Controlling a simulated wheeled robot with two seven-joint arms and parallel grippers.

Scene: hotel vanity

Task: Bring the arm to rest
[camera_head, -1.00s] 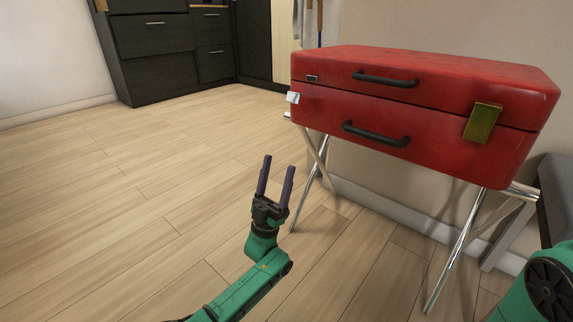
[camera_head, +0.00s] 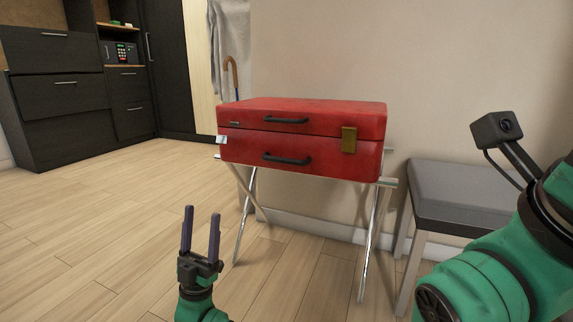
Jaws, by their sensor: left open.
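My left gripper (camera_head: 201,231) shows at the lower middle left. Its two dark purple fingers point up and stand apart, with nothing between them. It is over the wood floor, in front of and below the red suitcase (camera_head: 215,147). The suitcase is closed and lies flat on a folding metal rack (camera_head: 367,245). My right arm (camera_head: 490,275) comes in at the lower right, green with black joints. Its gripper is not in view.
A grey cushioned bench (camera_head: 465,195) stands to the right of the rack, partly behind my right arm. Dark cabinets (camera_head: 65,120) with a small safe (camera_head: 124,53) are at the back left. A cane (camera_head: 231,75) stands behind the suitcase. The floor at left is clear.

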